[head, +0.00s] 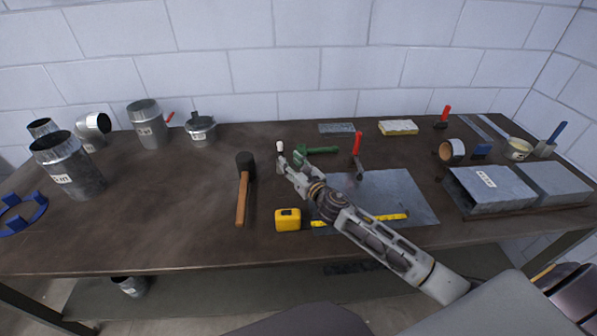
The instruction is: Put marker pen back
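My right gripper (290,160) reaches in from the lower right, low over the middle of the table. A small upright white thing (280,146), perhaps the marker pen, shows right at its fingertips. The fingers hide its lower part, and I cannot tell whether they grip it or are only beside it. My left gripper is not in view. A blue-topped item (557,132) stands in a small grey holder (545,149) at the far right; I cannot tell what it is.
A hammer (242,195), yellow tape measure (288,219), green tool (320,150) and red-handled tool (357,145) lie around my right gripper. A metal sheet (400,190) lies under my arm. Metal ducts (70,170) stand left, grey blocks (490,187) right. The left-middle table is clear.

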